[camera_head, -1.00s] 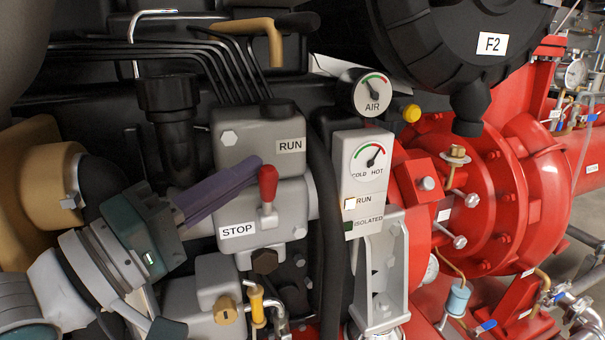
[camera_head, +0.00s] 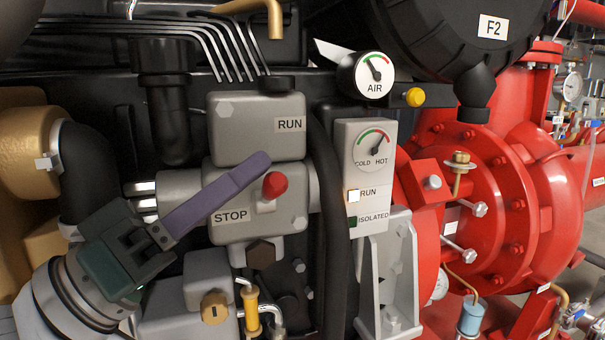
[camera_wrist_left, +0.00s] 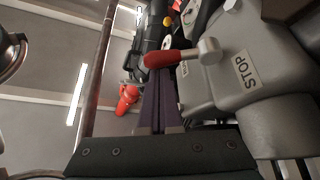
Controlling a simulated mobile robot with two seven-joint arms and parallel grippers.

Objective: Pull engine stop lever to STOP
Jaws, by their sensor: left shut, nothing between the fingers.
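The engine stop lever has a red knob (camera_head: 274,185) on a short metal stem, fixed to a grey housing (camera_head: 230,182) between the RUN and STOP labels. In the head view the knob points toward the camera, right of the STOP label (camera_head: 230,216). My left gripper (camera_head: 262,160), with long purple fingers, is shut and empty; its tips are just up-left of the knob. In the left wrist view the red lever (camera_wrist_left: 172,58) lies across the tips of the purple fingers (camera_wrist_left: 158,80). I cannot tell whether they touch. My right gripper is not in view.
A gauge panel (camera_head: 362,185) with RUN and ISOLATED lights stands to the right of the lever. A black hose (camera_head: 328,220) runs down between them. A yellow-handled valve (camera_head: 252,310) and pipes sit below. The red pump casing (camera_head: 500,200) is at the right.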

